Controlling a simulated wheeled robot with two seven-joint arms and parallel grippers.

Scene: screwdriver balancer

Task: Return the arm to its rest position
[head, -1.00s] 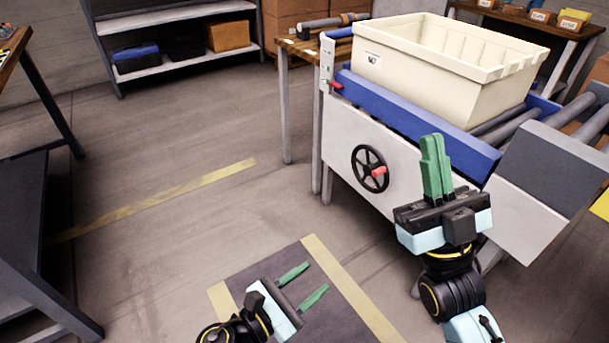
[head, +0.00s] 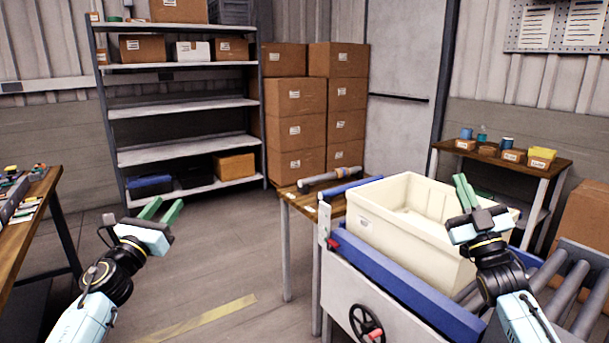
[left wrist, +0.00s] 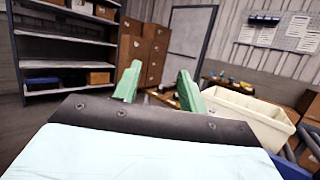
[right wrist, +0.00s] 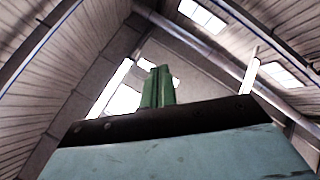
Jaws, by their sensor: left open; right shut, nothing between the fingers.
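My left gripper (head: 160,211) is raised over the floor at the left, with its two green fingers apart and nothing between them. The left wrist view also shows its spread fingers (left wrist: 157,84), pointing towards the shelves and boxes. My right gripper (head: 465,190) is raised in front of the cream bin, its green fingers together and pointing up. In the right wrist view the closed fingers (right wrist: 158,86) stand against the roof, empty.
The cream bin (head: 405,231) sits on the conveyor with a blue rail (head: 400,283) and black handwheel (head: 366,323). A wooden table (head: 300,202) holds a grey tool. A shelf rack (head: 180,153) and stacked cartons (head: 296,129) stand behind. A workbench (head: 28,215) is at left. Floor between is clear.

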